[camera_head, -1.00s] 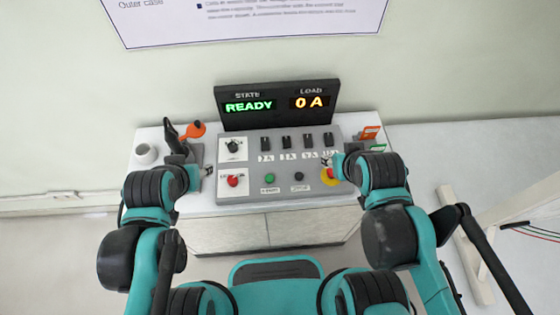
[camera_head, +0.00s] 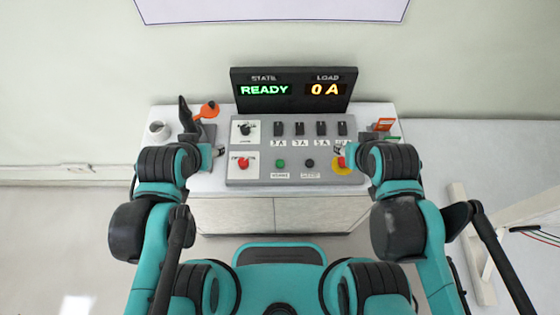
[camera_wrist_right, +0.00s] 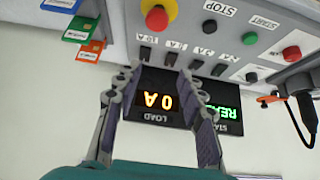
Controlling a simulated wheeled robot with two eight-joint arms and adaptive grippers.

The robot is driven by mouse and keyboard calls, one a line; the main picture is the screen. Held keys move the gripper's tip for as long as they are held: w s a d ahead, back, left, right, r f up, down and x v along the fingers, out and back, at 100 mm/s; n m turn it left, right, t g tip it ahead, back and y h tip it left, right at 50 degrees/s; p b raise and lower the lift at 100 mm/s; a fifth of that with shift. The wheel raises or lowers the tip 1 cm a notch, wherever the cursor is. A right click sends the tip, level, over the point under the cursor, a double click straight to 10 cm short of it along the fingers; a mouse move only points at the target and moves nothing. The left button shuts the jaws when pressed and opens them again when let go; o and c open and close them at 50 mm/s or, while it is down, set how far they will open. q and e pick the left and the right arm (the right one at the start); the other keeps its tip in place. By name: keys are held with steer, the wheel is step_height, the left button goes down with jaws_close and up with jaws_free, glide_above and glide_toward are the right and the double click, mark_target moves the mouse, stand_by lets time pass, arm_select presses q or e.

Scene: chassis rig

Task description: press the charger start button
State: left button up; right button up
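The green start button (camera_head: 280,163) sits on the front of the grey control panel (camera_head: 262,178). In the right wrist view the green button (camera_wrist_right: 249,38) has a START label beside it. A black stop button (camera_head: 309,163) is to its right in the head view. My right gripper (camera_head: 341,150) is over the panel's right side, near the yellow-ringed red emergency button (camera_head: 341,171). In the wrist view my right gripper (camera_wrist_right: 160,78) is open and empty, fingers apart. My left gripper (camera_head: 219,152) is at the panel's left edge; its fingers are too small to read.
The display (camera_head: 292,90) reads READY and 0 A. A red knob (camera_head: 244,163) sits left of the start button, with several black switches (camera_head: 300,129) behind.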

jaws_close()
stand_by(1.1)
